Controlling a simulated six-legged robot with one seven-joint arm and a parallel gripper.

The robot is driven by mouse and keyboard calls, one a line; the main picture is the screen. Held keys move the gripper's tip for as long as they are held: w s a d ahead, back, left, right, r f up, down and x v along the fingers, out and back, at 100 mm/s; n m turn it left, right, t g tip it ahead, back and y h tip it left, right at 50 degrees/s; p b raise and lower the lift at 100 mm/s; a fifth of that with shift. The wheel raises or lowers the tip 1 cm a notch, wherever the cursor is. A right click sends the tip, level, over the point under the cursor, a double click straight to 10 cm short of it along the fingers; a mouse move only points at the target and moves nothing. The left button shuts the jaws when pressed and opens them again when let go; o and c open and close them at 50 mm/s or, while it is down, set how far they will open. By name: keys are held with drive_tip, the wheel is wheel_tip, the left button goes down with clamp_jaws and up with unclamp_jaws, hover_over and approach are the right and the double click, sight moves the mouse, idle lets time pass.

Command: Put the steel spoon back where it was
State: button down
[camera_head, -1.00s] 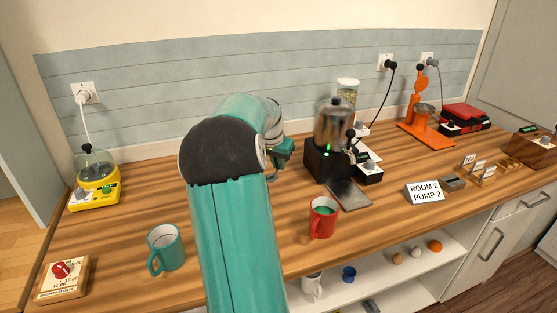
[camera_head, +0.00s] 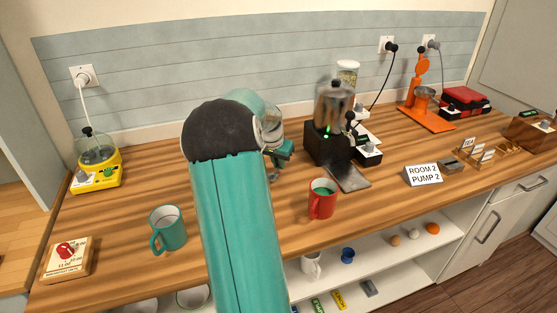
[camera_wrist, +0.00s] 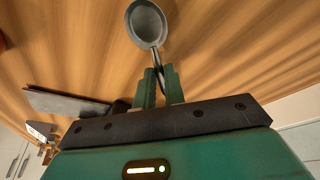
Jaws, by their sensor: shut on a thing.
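The steel spoon (camera_wrist: 147,22) shows in the wrist view, its bowl pointing away from my gripper (camera_wrist: 160,85) over the wooden counter. My gripper is shut on the spoon's handle between its two green fingers. In the head view my gripper (camera_head: 281,160) is partly hidden behind my teal arm, left of the black coffee machine. A small part of the spoon (camera_head: 274,176) shows just below it. I cannot tell whether the spoon touches the counter.
A red mug (camera_head: 322,200) and a teal mug (camera_head: 167,230) stand near the front edge. The coffee machine (camera_head: 328,140) has a grey plate (camera_head: 349,178) before it. A yellow blender (camera_head: 97,165) and a dial block (camera_head: 68,260) stand left. A "ROOM 2 PUMP 2" sign (camera_head: 422,175) stands right.

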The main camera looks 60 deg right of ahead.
drive_tip(key=shift+f, duration=0.5)
idle(0.3)
drive_tip(key=c, duration=1.4)
unclamp_jaws()
drive_tip(key=v, duration=1.4)
drive_tip(key=shift+f, duration=0.1)
